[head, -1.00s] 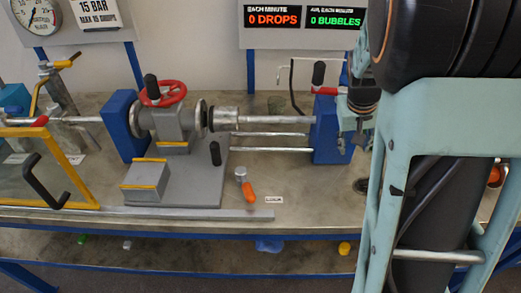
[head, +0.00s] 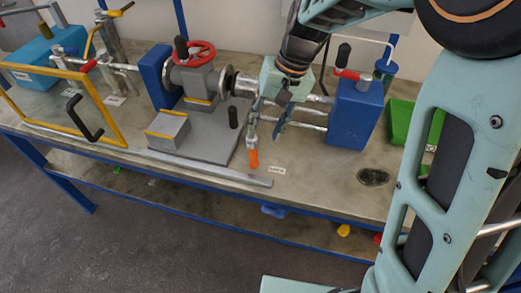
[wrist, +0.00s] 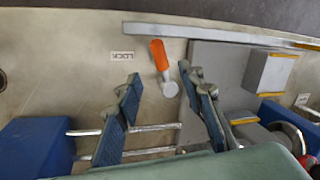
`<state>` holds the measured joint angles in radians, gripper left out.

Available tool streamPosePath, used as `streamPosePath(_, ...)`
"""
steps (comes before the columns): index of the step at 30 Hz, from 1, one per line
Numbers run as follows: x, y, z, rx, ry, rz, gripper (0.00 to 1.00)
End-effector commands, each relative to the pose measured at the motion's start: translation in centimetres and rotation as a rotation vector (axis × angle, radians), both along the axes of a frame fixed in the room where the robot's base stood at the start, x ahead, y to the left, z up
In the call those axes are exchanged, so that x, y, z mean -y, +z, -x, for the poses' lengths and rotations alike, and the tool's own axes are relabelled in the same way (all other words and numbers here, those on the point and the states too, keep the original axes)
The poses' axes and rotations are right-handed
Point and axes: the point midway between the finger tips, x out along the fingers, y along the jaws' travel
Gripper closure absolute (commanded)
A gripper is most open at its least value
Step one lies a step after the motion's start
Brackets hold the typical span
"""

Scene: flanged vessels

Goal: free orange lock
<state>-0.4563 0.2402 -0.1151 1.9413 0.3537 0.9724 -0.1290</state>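The orange lock (head: 253,158) is a small lever with an orange handle and a grey round end, on the bench top beside a small LOCK label (head: 277,170). In the head view my gripper's finger partly covers its grey end. In the wrist view the lock (wrist: 159,55) shows whole, its orange handle pointing up and its grey end (wrist: 170,89) between the fingers. My gripper (head: 266,136) is open above the bench, pointing down. Its two blue-padded fingers (wrist: 160,76) stand wide on either side of the lock, with nothing held. I cannot tell whether a finger touches it.
A grey base plate with a black peg (head: 234,117) and a grey block (head: 167,136) lies left of the lock. A red handwheel (head: 194,51) stands behind it. A blue block (head: 354,114) with rods is to the right. A yellow-framed clear guard (head: 108,128) stands at far left.

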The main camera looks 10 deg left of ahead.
Motion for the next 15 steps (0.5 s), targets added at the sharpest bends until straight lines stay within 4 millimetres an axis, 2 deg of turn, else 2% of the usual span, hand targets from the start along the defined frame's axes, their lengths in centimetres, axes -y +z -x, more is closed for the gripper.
streamPosePath(9,-1.3,-5.7,0.5,-0.004,0.001,0.004,0.64)
streamPosePath(15,-2.1,-8.6,0.7,-0.002,0.001,0.003,0.64)
